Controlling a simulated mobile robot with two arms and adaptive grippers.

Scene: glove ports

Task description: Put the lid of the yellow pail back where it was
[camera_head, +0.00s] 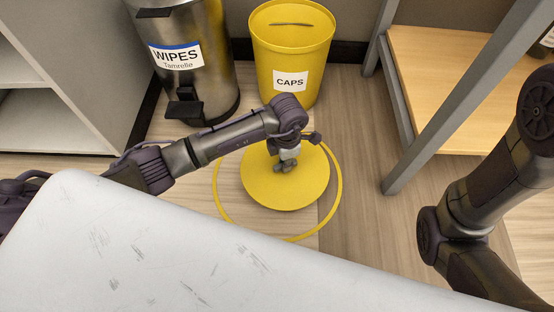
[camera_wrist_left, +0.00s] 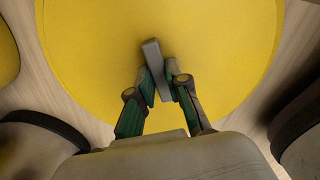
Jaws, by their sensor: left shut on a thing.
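The yellow lid (camera_head: 262,190) is a round disc below my left gripper (camera_head: 284,164). My left gripper is shut on the lid's grey bar handle (camera_wrist_left: 158,70), which shows between the fingers in the left wrist view. The lid appears within a yellow ring (camera_head: 340,190) marked on the floor, with its centre toward the far side. I cannot tell whether it touches the floor. The yellow pail (camera_head: 290,55), labelled CAPS, stands behind; a dark slit-like line shows at its top. My right gripper is out of view; only the right arm shows.
A steel bin (camera_head: 200,85) labelled WIPES, with a dark pedal, stands left of the pail. A scuffed white surface (camera_head: 190,250) fills the near side. A wooden shelf (camera_head: 440,80) with grey legs is at right, and a grey cabinet (camera_head: 75,50) at left.

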